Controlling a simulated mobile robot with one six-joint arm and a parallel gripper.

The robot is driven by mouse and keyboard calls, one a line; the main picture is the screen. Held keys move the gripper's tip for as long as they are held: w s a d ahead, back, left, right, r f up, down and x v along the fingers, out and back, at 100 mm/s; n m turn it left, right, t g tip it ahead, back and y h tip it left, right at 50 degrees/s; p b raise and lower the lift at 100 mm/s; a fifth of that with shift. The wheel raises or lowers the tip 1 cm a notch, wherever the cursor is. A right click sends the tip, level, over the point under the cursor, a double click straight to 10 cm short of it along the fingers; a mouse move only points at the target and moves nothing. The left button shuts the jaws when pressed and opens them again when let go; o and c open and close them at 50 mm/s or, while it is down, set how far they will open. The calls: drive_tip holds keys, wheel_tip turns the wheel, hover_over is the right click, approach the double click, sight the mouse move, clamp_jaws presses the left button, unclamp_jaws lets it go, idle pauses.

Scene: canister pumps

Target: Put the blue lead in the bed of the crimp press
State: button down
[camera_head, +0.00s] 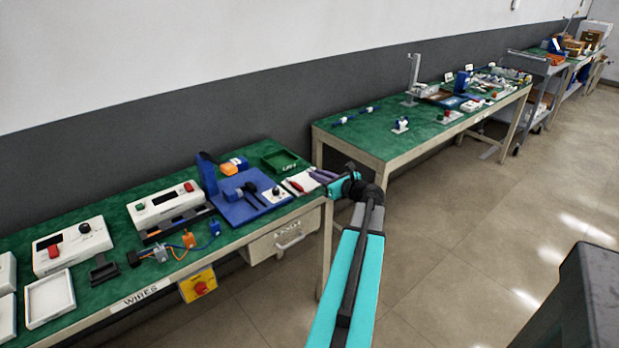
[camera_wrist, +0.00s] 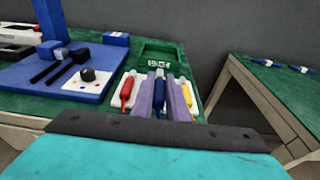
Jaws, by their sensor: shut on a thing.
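My gripper (camera_wrist: 160,82) reaches over a white tray (camera_wrist: 117,125) at the right end of the near bench; in the head view its purple fingers (camera_head: 322,176) point left over this tray. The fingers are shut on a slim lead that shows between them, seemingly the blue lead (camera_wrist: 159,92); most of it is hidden. A red-handled lead (camera_wrist: 127,88) lies left of the fingers and a yellow one (camera_wrist: 187,92) right of them. A blue machine with an upright column (camera_head: 207,173) and a flat blue base (camera_head: 237,213), possibly the crimp press, stands to the left; its bed is not clear.
A green bin (camera_head: 281,160) sits behind the tray. A black knob panel (camera_head: 273,194) is on the blue base's right side, with an orange block (camera_head: 235,165) behind. White boxes with red buttons (camera_head: 160,205) stand farther left. A second green bench (camera_head: 365,138) is beyond a gap.

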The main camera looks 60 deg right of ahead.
sight(310, 183)
drive_tip(key=shift+x, duration=1.15)
drive_tip(key=shift+w+r, duration=0.1)
drive_tip(key=shift+w+d, duration=0.1)
drive_tip(key=shift+w, duration=0.05)
drive_tip(key=shift+x, duration=0.95)
drive_tip(key=shift+w+f+p, duration=0.15)
drive_tip(key=shift+f+p, duration=0.2)
drive_tip(key=shift+f, duration=1.15)
drive_tip(key=shift+f, duration=0.25)
drive_tip(key=c, duration=1.7)
unclamp_jaws()
drive_tip(key=shift+c, duration=0.2)
